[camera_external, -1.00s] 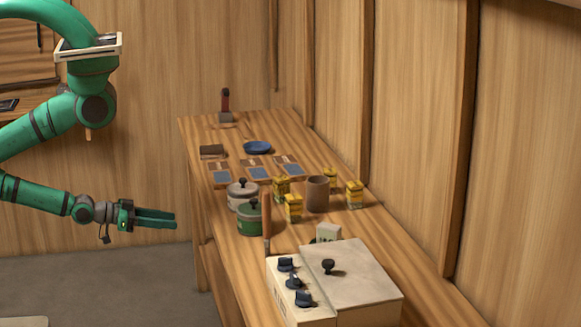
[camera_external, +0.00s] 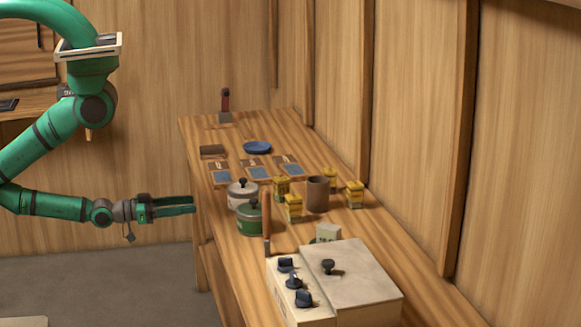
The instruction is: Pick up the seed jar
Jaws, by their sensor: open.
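I cannot tell which one is the seed jar; no label is readable. My gripper (camera_external: 192,205) is open and empty, with its fingers pointing right. In the picture it is just left of the bench and the jars, apart from both jars. The green jar hides part of the whitish one.
Yellow tins (camera_external: 354,194) and a brown cup (camera_external: 318,194) stand right of the jars. A wooden-handled tool (camera_external: 266,216) rises close beside the green jar. A box with black knobs (camera_external: 350,280) fills the front. Seed packets (camera_external: 259,172) and a blue dish (camera_external: 257,147) lie behind.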

